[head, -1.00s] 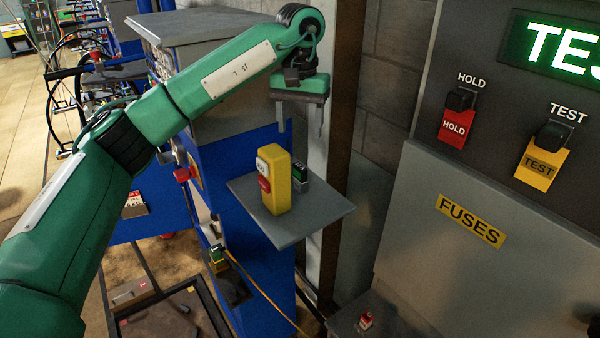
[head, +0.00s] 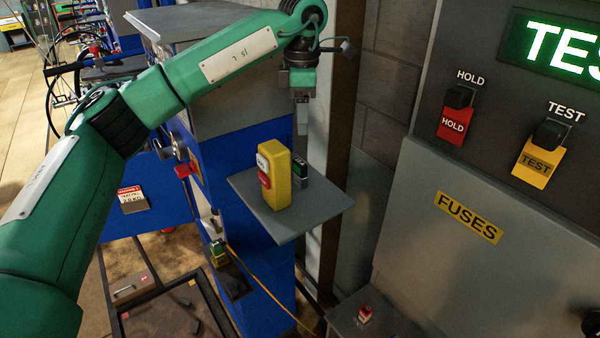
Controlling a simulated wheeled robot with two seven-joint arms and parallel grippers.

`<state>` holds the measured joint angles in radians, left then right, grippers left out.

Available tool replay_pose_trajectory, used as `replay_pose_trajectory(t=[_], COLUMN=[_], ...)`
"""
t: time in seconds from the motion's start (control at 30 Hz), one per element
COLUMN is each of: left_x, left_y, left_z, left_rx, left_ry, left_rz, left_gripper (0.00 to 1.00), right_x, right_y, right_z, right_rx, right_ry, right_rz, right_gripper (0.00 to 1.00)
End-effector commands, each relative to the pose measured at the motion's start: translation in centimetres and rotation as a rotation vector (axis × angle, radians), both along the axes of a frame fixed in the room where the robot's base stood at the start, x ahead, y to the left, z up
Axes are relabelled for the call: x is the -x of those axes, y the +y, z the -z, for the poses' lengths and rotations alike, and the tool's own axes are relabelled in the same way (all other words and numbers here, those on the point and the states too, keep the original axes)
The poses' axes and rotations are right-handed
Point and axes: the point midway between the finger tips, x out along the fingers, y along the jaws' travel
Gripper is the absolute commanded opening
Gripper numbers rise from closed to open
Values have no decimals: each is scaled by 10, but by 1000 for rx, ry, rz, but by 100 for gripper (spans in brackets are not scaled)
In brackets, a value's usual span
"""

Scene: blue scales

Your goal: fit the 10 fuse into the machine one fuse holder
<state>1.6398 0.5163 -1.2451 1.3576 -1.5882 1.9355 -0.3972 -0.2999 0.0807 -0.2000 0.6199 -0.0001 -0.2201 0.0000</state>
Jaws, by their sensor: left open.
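My left gripper (head: 302,125) hangs fingers-down above the small grey shelf, empty. It is seen nearly edge-on, so its fingers overlap. Below it on the shelf stands a small dark block with a green label (head: 301,171), close behind and right of a yellow box. Another small green-topped piece (head: 218,248) sits lower on the blue cabinet's left side, and a small red-and-white piece (head: 365,313) sits on a grey surface at the bottom. The numbers on these pieces are too small to read, so I cannot tell which is the 10 fuse. I cannot make out a machine one label. My right gripper is not in view.
The grey shelf (head: 325,207) juts from the blue cabinet and holds the yellow box (head: 277,190) with red and white buttons. A panel with a FUSES label (head: 468,217), HOLD and TEST switches stands at right. A yellow cable runs below the shelf.

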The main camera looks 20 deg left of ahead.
Motion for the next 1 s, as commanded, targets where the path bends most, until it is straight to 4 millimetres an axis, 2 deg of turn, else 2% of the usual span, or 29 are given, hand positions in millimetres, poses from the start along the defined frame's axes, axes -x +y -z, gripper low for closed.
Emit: replay_pose_trajectory(t=[0.2,0.33,0.47,0.57,0.8,1.0], left_x=[0,-1,-1,0,0,0], left_y=[0,0,0,0,0,0], left_z=[-3,-3,-1,11,57,80], left_rx=[1,0,0,-1,-1,0], left_ry=[-1,0,1,3,3,1], left_rz=[-389,-525,-580,-587,-585,-584], left_gripper=[62,62,62,62,62,62], right_x=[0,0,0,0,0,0], right_y=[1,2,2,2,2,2], right_z=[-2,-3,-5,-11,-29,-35], right_rx=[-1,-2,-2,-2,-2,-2], right_ry=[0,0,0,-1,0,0], right_rz=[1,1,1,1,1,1], right_gripper=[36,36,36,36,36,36])
